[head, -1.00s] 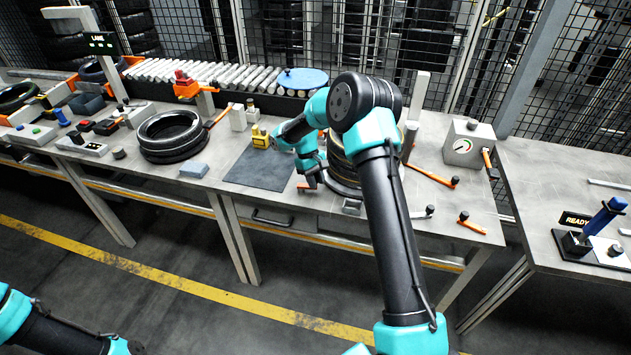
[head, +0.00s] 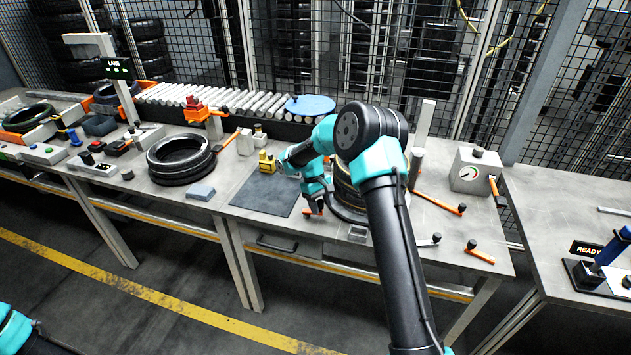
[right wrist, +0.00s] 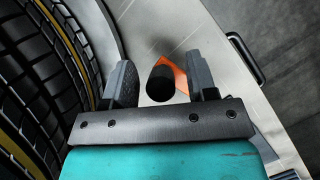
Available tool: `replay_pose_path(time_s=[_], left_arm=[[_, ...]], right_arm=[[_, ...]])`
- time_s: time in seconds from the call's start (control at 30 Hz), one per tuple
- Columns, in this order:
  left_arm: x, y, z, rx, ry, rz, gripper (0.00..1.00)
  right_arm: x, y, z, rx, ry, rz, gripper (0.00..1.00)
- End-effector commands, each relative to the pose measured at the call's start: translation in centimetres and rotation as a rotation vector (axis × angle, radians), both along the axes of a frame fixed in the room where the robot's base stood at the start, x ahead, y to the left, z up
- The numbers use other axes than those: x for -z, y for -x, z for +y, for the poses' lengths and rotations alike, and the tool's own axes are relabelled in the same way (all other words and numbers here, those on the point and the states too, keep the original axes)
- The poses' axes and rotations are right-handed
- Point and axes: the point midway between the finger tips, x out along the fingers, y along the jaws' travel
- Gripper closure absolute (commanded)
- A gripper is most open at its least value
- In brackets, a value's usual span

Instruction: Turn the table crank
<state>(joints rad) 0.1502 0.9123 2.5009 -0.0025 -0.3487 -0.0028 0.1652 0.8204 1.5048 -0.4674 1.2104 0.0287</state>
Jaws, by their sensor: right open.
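The table crank shows in the right wrist view as a black knob (right wrist: 160,86) on an orange arm (right wrist: 179,74). In the head view a bit of its orange (head: 308,212) shows at the right edge of the dark mat, mostly hidden by my gripper. My right gripper (right wrist: 163,76) is open, with one finger on each side of the knob. A gap shows between the knob and both fingers. In the head view the right gripper (head: 315,205) points down beside the tyre stack (head: 347,193), which my arm partly covers. My left gripper is out of view; only a teal arm part shows at lower left.
A dark mat (head: 264,190) with a yellow block (head: 267,162) lies left of the right gripper. Tyres (head: 181,160) stand farther left. Orange-handled levers (head: 440,203) and a gauge box (head: 479,170) are on the right. Rollers (head: 213,100) run behind.

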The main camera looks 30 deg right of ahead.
Motion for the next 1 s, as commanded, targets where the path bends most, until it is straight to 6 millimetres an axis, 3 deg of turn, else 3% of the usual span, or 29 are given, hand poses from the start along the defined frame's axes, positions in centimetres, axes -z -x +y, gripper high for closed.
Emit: replay_pose_path(time_s=[0.17, 0.8, 1.0], left_arm=[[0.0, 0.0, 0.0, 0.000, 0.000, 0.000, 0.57], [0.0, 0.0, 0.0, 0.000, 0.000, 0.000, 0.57], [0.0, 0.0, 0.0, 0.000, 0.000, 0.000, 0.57]], right_arm=[[-2.2, -0.9, 0.2, 0.000, -0.001, -0.005, 0.48], [-13.3, -5.5, 0.8, 0.000, 0.000, -0.005, 0.48], [-15.1, -6.2, 0.8, 0.000, 0.000, -0.002, 0.48]])
